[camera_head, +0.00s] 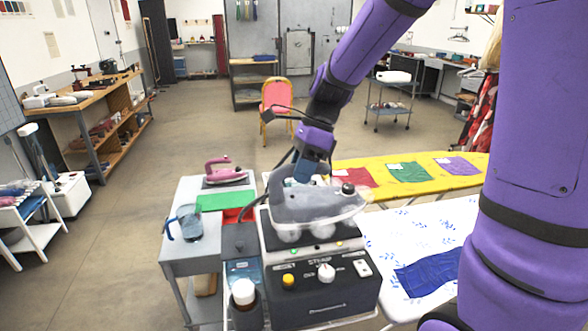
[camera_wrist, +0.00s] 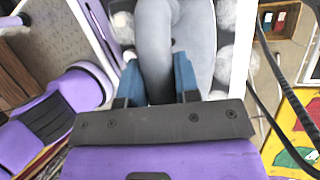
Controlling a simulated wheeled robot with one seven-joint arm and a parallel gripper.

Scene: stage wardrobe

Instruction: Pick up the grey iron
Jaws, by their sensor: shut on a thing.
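The grey iron (camera_head: 317,208) is above the dark steam station (camera_head: 318,288) in the head view, its pointed end to the right. My gripper (camera_head: 308,176) comes down on it from above and is shut on its handle. In the wrist view the grey handle (camera_wrist: 157,50) lies between the two blue fingers of my gripper (camera_wrist: 157,78). Whether the iron touches the station or hangs just over it, I cannot tell. A pink iron (camera_head: 224,170) stands behind and to the left, on the grey cart.
The grey cart (camera_head: 182,262) also bears a measuring jug (camera_head: 190,222) and a green cloth (camera_head: 213,201). A white-capped bottle (camera_head: 244,293) stands left of the station. A yellow ironing board (camera_head: 450,173) with cloth patches lies to the right. A pink chair (camera_head: 277,97) stands behind.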

